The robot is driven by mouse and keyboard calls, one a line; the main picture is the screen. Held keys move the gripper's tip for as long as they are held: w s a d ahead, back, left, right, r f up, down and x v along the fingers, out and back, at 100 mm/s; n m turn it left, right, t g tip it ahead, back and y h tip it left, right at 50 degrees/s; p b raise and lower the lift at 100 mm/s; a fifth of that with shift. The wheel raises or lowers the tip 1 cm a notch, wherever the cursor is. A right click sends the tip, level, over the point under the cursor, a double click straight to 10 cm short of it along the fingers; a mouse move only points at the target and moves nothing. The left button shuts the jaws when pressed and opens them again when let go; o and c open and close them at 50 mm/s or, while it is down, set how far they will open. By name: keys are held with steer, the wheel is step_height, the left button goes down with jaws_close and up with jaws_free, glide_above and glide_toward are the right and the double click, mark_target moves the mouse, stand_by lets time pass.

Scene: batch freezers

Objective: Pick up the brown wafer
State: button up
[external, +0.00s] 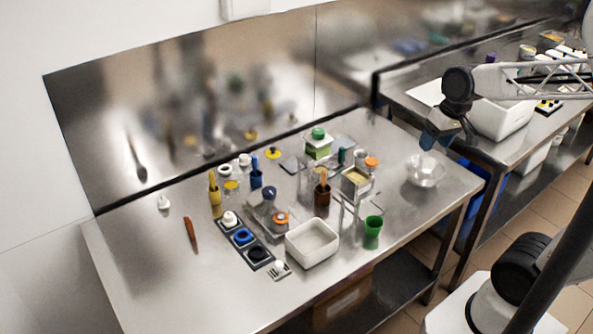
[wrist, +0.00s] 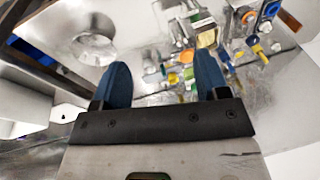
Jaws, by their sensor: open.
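A flat, long orange-brown piece (external: 190,233) lies on the left part of the steel table in the external view. It is the best match for the brown wafer, but its make is too small to tell. A similar orange-brown piece (wrist: 289,20) shows at the upper right of the wrist view. My gripper (external: 428,139) is high above the table's right end, far from that piece. In the wrist view, my gripper (wrist: 163,76) has its two blue fingers wide apart with nothing between them.
Several small items crowd the table's middle, among them a white bin (external: 312,243), a green cup (external: 372,232), a brown cup (external: 322,195) and a yellow bottle (external: 214,194). A clear bowl (external: 425,171) stands at the right. The table's front left is bare.

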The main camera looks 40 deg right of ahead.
steer(key=w+a+m+g+y, duration=0.2)
steer(key=w+a+m+y, duration=0.2)
steer(key=w+a, duration=1.1)
steer(key=m+y, duration=0.8)
steer(key=m, duration=0.5)
glide_above(190, 228)
steer(key=w+d, duration=0.1)
steer(key=w, duration=0.1)
step_height(190, 228, down, 23)
steer(key=shift+s+d+r+t, duration=0.1)
steer(key=shift+s+d+t, duration=0.1)
steer(key=shift+t, duration=0.2)
steer(key=shift+f, duration=1.7)
steer(key=shift+f, duration=0.1)
